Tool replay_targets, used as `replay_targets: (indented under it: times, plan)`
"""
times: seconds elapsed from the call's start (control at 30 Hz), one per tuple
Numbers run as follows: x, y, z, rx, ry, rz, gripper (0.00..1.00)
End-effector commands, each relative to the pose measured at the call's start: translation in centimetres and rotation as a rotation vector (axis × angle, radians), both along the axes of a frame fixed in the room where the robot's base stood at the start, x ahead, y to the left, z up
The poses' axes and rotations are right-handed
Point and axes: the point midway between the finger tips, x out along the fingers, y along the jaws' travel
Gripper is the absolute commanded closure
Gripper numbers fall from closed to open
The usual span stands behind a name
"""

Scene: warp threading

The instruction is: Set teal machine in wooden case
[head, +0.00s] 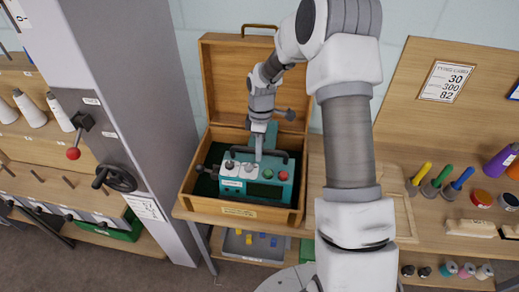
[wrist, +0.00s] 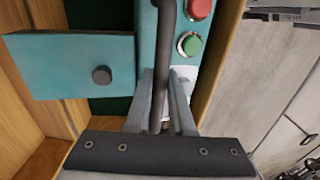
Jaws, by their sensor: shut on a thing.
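The teal machine (head: 264,189) is inside the open wooden case (head: 220,203) in the head view, low between its walls. Its front carries white panels, a green button and a red button. In the wrist view the machine (wrist: 150,25) shows its teal body, a dark handle bar and a side plate with a dark knob. My gripper (head: 258,157) points down from above. In the wrist view my gripper (wrist: 162,100) is shut on the dark handle. Whether the machine's underside rests on the case floor is hidden.
The case lid (head: 235,85) stands open behind. A grey cabinet (head: 135,70) with a red-knobbed lever and handwheel stands close on the left. Coloured spools and tools lie on the right bench (head: 450,205). A grey tray (head: 255,245) sits on the shelf below.

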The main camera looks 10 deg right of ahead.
Motion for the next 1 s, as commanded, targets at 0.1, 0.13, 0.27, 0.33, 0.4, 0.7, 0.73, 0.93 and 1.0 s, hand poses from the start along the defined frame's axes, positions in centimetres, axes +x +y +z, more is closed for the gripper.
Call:
replay_targets:
  times: [0.1, 0.13, 0.27, 0.33, 0.4, 0.7, 0.73, 0.93, 1.0]
  plan:
    - [0.14, 0.02, 0.23, 0.001, -0.004, 0.0, 1.0]
    - [0.15, 0.02, 0.24, 0.001, -0.002, 0.0, 1.0]
    - [0.19, 0.03, 0.25, 0.006, 0.01, -0.001, 1.0]
    - [0.17, 0.03, 0.24, 0.01, 0.02, -0.001, 1.0]
    - [0.16, 0.04, 0.23, 0.013, 0.029, -0.001, 1.0]
    - [0.19, 0.04, 0.16, 0.029, 0.065, 0.0, 1.0]
    - [0.19, 0.03, 0.14, 0.031, 0.069, 0.001, 1.0]
    - [0.15, 0.01, 0.07, 0.04, 0.092, 0.001, 1.0]
    - [0.16, 0.01, 0.05, 0.043, 0.095, 0.001, 1.0]
